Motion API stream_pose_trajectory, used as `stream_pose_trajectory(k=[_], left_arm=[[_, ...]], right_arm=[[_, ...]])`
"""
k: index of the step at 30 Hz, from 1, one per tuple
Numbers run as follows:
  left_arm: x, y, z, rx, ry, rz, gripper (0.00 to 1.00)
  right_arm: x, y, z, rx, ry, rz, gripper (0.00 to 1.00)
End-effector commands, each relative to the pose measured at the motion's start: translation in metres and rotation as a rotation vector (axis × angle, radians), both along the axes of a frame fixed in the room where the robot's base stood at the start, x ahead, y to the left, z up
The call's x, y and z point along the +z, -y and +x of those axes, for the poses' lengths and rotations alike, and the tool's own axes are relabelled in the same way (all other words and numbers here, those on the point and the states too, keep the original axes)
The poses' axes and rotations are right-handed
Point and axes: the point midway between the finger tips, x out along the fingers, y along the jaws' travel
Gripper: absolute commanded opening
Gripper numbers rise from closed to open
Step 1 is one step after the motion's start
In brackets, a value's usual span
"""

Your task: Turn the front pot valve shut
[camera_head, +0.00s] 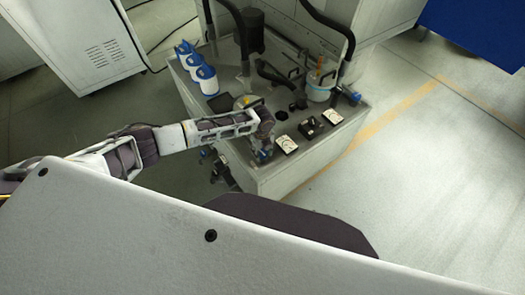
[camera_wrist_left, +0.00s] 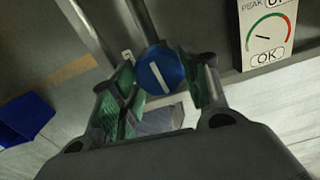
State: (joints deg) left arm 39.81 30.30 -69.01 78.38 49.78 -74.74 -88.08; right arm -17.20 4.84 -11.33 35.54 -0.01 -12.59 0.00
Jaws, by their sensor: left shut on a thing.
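A round blue valve knob (camera_wrist_left: 160,73) with a white line across its face shows in the left wrist view. The line is tilted a little off the picture's vertical. My left gripper (camera_wrist_left: 166,82) has its green-padded fingers on both sides of the knob and is shut on it. In the head view, my left gripper (camera_head: 263,147) is at the near front edge of the grey cabinet (camera_head: 290,176), where its fingers hide much of the blue knob. My right gripper is not in view.
White dial gauges (camera_head: 287,144) and (camera_head: 333,117) sit along the cabinet's front edge; one gauge (camera_wrist_left: 267,36) is beside the knob. Blue-and-white containers (camera_head: 205,78), black hoses (camera_head: 330,22) and a clear pot (camera_head: 320,91) stand on top. Floor to the right is clear.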

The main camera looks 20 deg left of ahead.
Motion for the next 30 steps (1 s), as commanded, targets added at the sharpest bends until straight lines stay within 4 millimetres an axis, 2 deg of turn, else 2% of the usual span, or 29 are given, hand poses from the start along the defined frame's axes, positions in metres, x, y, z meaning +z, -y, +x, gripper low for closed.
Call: stream_pose_trajectory(k=[9,20,21,26,30], left_arm=[[0.000,0.001,0.000,-0.073,-0.001,-0.002,0.22],[0.000,0.001,0.000,-0.077,0.000,-0.001,0.22],[0.000,0.001,0.000,-0.077,0.000,-0.001,0.48],[0.000,0.001,0.000,-0.076,0.000,-0.001,0.67],[0.000,0.000,0.000,-0.075,0.000,0.000,0.67]], right_arm=[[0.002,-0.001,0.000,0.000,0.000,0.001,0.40],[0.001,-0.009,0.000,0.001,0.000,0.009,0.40],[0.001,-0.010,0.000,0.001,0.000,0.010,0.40],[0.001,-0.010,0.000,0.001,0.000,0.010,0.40],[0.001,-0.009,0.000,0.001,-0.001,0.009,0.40]])
